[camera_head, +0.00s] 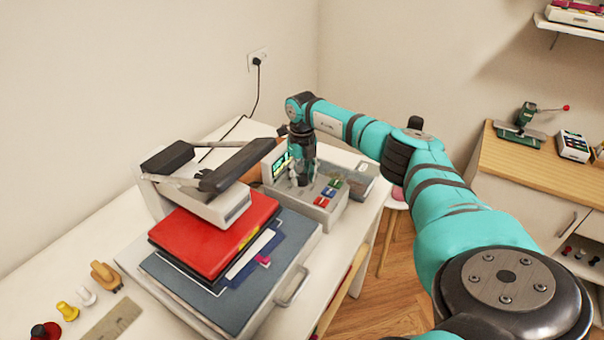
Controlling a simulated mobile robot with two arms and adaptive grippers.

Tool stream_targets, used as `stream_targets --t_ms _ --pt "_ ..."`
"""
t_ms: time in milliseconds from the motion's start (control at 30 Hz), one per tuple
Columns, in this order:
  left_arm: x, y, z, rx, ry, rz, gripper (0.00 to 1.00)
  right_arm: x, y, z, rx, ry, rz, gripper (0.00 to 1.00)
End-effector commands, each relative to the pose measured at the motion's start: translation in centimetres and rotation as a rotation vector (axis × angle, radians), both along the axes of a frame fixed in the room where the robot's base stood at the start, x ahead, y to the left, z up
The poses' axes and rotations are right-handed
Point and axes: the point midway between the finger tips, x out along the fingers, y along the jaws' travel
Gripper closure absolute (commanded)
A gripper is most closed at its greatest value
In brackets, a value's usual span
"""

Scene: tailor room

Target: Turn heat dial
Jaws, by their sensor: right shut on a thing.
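A grey control box (325,207) with a small lit screen (281,166) and several coloured buttons (327,193) stands on the white table, to the right of a heat press (215,205) with a black handle. My right gripper (300,182) points down onto the top of the control box, between the screen and the buttons. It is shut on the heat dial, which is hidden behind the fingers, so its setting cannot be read. My left gripper is not in view.
Red and blue folders (215,240) lie on the grey press base in front of the press. Several small coloured pieces (68,311) and a ruler (113,322) lie at the table's left front. A wooden-topped cabinet (540,165) with tools stands at right.

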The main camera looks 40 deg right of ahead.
Motion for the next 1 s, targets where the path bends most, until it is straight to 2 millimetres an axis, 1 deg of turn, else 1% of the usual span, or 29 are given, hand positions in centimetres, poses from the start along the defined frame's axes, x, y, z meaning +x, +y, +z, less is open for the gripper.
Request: stream_targets --t_ms 33,200,667,700,833,867,1000 --pt "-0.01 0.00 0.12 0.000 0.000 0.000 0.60 0.17 -0.10 0.29 -0.001 -0.008 -0.017 0.96" --pt "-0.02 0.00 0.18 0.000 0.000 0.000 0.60 0.20 -0.10 0.28 -0.002 -0.008 -0.052 0.96" --pt "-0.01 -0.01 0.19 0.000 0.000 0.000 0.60 0.24 -0.10 0.30 -0.001 -0.010 -0.062 0.96" --pt "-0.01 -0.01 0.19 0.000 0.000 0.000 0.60 0.23 -0.11 0.30 -0.001 -0.010 -0.062 0.60" --pt "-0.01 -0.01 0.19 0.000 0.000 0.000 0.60 0.18 -0.08 0.23 -0.001 -0.008 -0.061 0.43" --pt "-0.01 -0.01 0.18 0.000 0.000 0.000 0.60 0.16 -0.08 0.21 -0.001 -0.007 -0.061 0.41" --pt "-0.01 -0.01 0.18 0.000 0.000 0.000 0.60 0.10 -0.04 0.13 -0.001 -0.004 -0.061 0.41"
